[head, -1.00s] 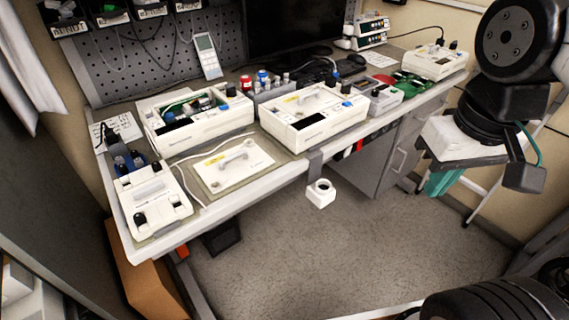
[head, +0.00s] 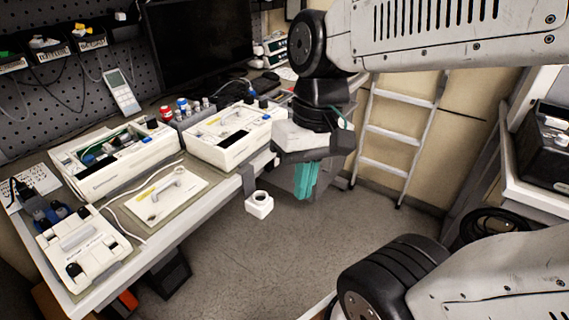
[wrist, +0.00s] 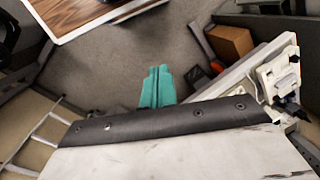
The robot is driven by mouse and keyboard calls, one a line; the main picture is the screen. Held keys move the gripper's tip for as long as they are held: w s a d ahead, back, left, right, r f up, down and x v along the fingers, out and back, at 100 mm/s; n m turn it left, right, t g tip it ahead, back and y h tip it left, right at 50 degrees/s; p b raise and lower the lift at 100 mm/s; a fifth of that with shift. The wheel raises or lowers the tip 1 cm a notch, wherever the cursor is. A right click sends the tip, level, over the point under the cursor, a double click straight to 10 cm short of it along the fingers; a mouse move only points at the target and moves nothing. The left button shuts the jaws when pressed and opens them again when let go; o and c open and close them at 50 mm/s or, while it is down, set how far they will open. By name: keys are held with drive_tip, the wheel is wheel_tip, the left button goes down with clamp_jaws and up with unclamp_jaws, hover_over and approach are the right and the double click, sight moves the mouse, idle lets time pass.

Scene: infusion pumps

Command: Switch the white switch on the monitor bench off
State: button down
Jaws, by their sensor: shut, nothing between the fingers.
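The bench (head: 190,218) with the dark monitor (head: 200,55) runs along the left of the head view. Several white pump units stand on it, including an opened one (head: 118,172), one in the middle (head: 228,143) and a small one (head: 88,252) at the near end. I cannot make out which part is the white switch. My gripper (head: 306,180), with teal fingers, hangs over the floor to the right of the bench, apart from it. It is shut and empty. In the wrist view the gripper (wrist: 158,86) points at the floor.
A white ring-shaped holder (head: 259,205) sticks out from the bench front. A ladder (head: 393,133) leans at the back wall. A second surface with a black box (head: 552,140) is at the right. The floor (head: 290,245) between is clear.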

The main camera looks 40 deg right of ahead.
sight(277, 161)
drive_tip(key=w+d+f+m+t+y, duration=0.3)
drive_tip(key=w+f+m+y, duration=0.2)
drive_tip(key=w+m+y, duration=0.3)
drive_tip(key=w+d+f+m+t+y, duration=0.2)
drive_tip(key=w+d+f+m+y, duration=0.35)
drive_tip(key=w, duration=0.55)
drive_tip(key=w+d+f+m+t+h, duration=0.1)
drive_tip(key=d+f+m+t+h, duration=0.7)
drive_tip(key=d+f+m+t, duration=0.5)
drive_tip(key=d+f+m, duration=0.3)
drive_tip(key=f+m, duration=0.1)
drive_tip(key=f, duration=0.1)
drive_tip(key=shift+w+d+t+h, duration=0.2)
drive_tip(key=shift+d+t+h, duration=0.1)
drive_tip(key=shift+d+h, duration=0.1)
drive_tip(key=x, duration=1.4)
